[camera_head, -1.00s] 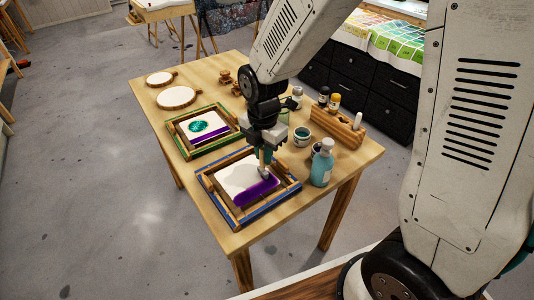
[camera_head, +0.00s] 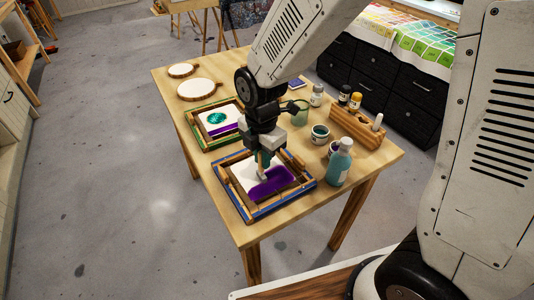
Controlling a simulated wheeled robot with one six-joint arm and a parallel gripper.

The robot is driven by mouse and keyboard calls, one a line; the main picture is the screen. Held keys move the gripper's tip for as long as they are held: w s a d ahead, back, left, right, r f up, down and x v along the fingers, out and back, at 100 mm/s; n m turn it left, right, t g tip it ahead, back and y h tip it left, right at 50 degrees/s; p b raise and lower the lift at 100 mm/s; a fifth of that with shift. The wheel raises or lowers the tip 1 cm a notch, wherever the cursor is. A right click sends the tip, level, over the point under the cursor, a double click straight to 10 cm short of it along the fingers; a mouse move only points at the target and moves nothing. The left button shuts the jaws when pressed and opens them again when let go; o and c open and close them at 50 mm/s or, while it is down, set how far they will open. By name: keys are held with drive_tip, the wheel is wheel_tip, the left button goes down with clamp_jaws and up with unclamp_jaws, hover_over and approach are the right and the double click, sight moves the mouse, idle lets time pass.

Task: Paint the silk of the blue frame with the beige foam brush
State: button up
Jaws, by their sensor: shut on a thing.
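The blue frame (camera_head: 270,208) lies flat near the front of the wooden table. Its white silk (camera_head: 240,172) carries a broad purple patch (camera_head: 273,182) over its front and right part. My gripper (camera_head: 264,160) is above the silk, pointing down, and is shut on the foam brush (camera_head: 262,174). The brush's pale tip is at the silk, at the left part of the purple patch. Whether the tip presses on the silk is too small to tell. The gripper hides part of the silk's far side.
The green frame (camera_head: 202,147), with a teal blot and a purple band on its silk, lies just behind. A teal bottle (camera_head: 340,165), open jars (camera_head: 320,134) and a wooden rack (camera_head: 357,128) stand close on the right.

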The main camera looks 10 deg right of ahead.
drive_tip(key=shift+s+a, duration=0.2)
drive_tip(key=shift+a, duration=0.5)
drive_tip(key=shift+s+a, duration=0.25)
drive_tip(key=shift+a, duration=0.4)
drive_tip(key=shift+s+a, duration=0.2)
drive_tip(key=shift+a, duration=0.5)
drive_tip(key=shift+w+a, duration=0.2)
drive_tip(key=shift+w, duration=0.7)
drive_tip(key=shift+w+a, duration=0.2)
drive_tip(key=shift+w, duration=0.65)
drive_tip(key=shift+w+d, duration=0.5)
drive_tip(key=shift+d, duration=1.15)
drive_tip(key=shift+w+d, duration=0.45)
drive_tip(key=shift+d, duration=1.15)
drive_tip(key=shift+w+d, duration=0.5)
drive_tip(key=shift+d, duration=1.15)
drive_tip(key=shift+w+a, duration=0.3)
drive_tip(key=shift+w, duration=0.55)
drive_tip(key=shift+w+a, duration=0.3)
drive_tip(key=shift+w, duration=0.55)
drive_tip(key=shift+s+a, duration=0.5)
drive_tip(key=shift+a, duration=1.1)
drive_tip(key=shift+s+a, duration=0.55)
drive_tip(key=shift+a, duration=1.1)
drive_tip(key=shift+s+a, duration=0.5)
drive_tip(key=shift+a, duration=1.1)
drive_tip(key=shift+r, duration=2.8)
drive_tip(key=shift+r, duration=0.1)
